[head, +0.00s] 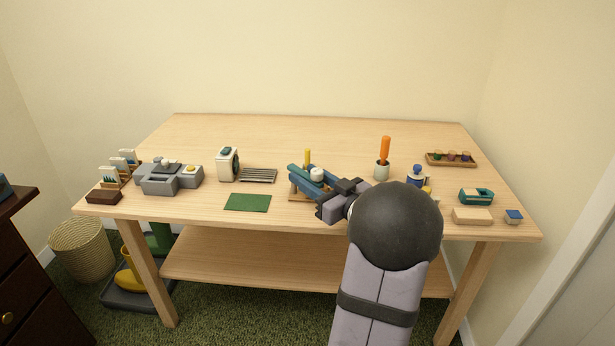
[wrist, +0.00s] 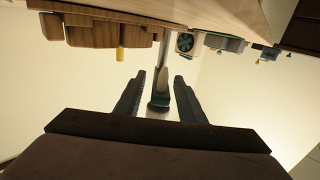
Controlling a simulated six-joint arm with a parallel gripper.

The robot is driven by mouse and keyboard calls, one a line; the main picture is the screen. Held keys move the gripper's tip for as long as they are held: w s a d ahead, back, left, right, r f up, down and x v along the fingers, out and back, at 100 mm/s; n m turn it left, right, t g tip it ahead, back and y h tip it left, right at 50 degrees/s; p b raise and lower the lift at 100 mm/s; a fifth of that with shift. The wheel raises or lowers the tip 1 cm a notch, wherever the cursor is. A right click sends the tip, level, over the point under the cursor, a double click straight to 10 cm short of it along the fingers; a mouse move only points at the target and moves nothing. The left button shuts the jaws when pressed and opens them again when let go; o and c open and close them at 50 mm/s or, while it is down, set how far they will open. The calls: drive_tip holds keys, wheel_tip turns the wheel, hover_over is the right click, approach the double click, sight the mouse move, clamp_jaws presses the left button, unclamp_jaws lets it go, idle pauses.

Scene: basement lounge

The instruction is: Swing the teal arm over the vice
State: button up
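A teal bar (head: 300,173) with a white round part (head: 317,174) sits right of the table's middle, above a wooden base (head: 298,197) with a yellow peg (head: 307,157). My gripper (head: 331,201) is just right of it and partly covers it. In the wrist view, my gripper's fingers (wrist: 158,98) are spread, with a dark teal end (wrist: 160,101) of a pale rod (wrist: 163,62) between them and gaps on both sides. Wooden blocks (wrist: 95,35) and a yellow peg (wrist: 120,55) show at upper left. I cannot tell for sure which piece is the vice.
Left of the bar are a green mat (head: 247,203), a slatted rack (head: 258,175), a white dial box (head: 228,164) and a grey machine (head: 167,179). Right are an orange-handled tool in a cup (head: 382,170), a blue bottle (head: 415,175) and a teal block (head: 476,197). The table's back is clear.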

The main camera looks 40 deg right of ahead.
sight(321, 185)
drive_tip(key=shift+s+p, duration=0.4)
drive_tip(key=shift+s, duration=3.15)
